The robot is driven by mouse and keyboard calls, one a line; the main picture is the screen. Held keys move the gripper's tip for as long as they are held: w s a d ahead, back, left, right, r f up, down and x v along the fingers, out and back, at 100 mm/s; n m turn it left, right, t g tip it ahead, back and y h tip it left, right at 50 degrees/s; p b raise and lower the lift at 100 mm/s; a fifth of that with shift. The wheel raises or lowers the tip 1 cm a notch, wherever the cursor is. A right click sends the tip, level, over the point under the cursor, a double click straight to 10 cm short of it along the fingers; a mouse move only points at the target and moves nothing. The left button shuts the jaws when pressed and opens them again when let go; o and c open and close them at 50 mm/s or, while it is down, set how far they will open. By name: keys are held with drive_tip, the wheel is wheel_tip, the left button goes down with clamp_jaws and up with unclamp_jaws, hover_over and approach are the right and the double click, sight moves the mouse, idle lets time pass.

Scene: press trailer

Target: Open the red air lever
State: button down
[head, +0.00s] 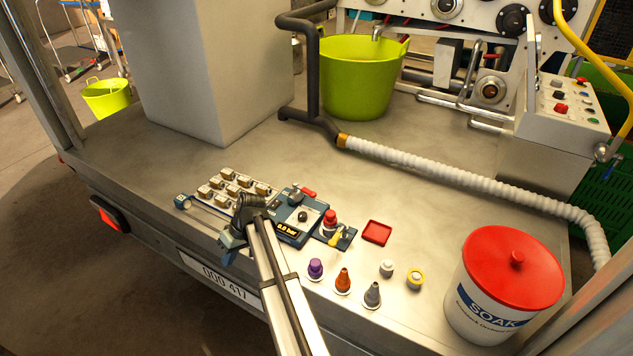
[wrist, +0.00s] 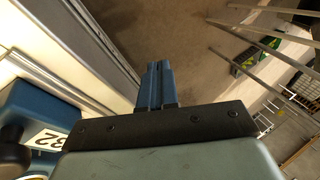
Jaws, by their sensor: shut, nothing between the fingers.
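The red air lever (head: 308,192) sits on top of a blue-grey control box (head: 296,216) with a black knob and a small yellow display, on the trailer deck. It lies to the right of my arm in the head view and looks uncovered. My gripper (head: 229,247) is at the deck's front edge, left of the box and apart from the lever. Its blue fingers (wrist: 157,84) are together and empty in the wrist view, with the floor beyond them. A blue device with a white number label (wrist: 46,140) shows at the wrist view's left. The lever is not visible there.
A rack of metal fittings (head: 222,190) stands left of the box. A red-topped part (head: 330,222), a red tray (head: 376,232) and several small nozzles stand to the right. A white SOAK bucket (head: 512,260) and a ribbed hose (head: 450,180) lie farther right. The mid-deck is clear.

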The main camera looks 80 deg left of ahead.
sight(304, 189)
drive_tip(key=w+a+r+n+g+y, duration=0.1)
drive_tip(key=w+a+r+n+g, duration=0.1)
drive_tip(key=w+a+r+n, duration=1.65)
drive_tip(key=w+a+t+h, duration=0.1)
drive_tip(key=w+t, duration=0.3)
drive_tip(key=w, duration=1.5)
drive_tip(key=shift+a+r+h, duration=0.3)
drive_tip(key=shift+h, duration=0.6)
drive_tip(key=s+d+f, duration=0.1)
drive_tip(key=s+f, duration=0.1)
drive_tip(key=f, duration=0.1)
drive_tip(key=s+d+f, duration=0.1)
drive_tip(key=f, duration=0.2)
drive_tip(key=s+d+f, duration=0.2)
drive_tip(key=f, duration=0.1)
drive_tip(key=shift+s+f, duration=0.15)
drive_tip(key=shift+s, duration=0.2)
drive_tip(key=shift+s+d, duration=0.2)
drive_tip(key=shift+s, duration=0.2)
